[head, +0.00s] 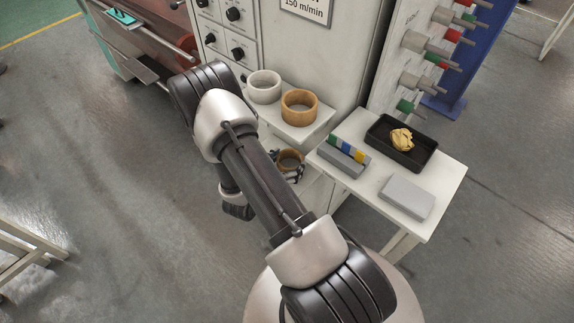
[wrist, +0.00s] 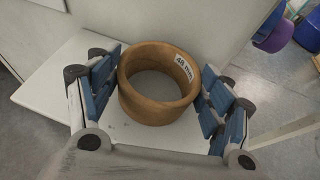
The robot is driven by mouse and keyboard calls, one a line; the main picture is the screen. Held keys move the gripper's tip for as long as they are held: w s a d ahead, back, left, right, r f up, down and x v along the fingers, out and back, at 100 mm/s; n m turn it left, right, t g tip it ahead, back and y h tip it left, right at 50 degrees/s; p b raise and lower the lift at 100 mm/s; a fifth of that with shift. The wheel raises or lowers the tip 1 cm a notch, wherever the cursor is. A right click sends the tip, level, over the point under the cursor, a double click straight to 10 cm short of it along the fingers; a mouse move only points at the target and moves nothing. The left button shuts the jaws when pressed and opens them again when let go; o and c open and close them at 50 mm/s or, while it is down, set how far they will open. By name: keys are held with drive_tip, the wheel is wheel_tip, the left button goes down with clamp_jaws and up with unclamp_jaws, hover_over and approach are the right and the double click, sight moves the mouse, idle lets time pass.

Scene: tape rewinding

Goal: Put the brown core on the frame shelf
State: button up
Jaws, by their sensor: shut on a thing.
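My gripper (head: 289,167) is partly hidden behind my arm in the head view, low beside the machine. It is shut on a brown core (head: 290,156), a short open ring. In the wrist view the blue finger pads of my gripper (wrist: 160,80) stand on either side of this core (wrist: 150,108), which bears a "48 mm" label. A white shelf surface (wrist: 50,95) lies below the core; I cannot tell whether the core touches it. In the head view a higher white shelf (head: 318,123) on the machine carries another brown core (head: 299,107) and a white core (head: 264,86).
A white side table (head: 443,203) to the right carries a black tray (head: 420,156) with a crumpled yellow thing, a grey block (head: 406,197) and a grey box with coloured pieces (head: 342,157). A rack of coloured cores (head: 430,45) stands behind.

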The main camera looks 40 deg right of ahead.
drive_tip(key=shift+f, duration=0.15)
drive_tip(key=o, duration=1.2)
drive_tip(key=shift+c, duration=0.2)
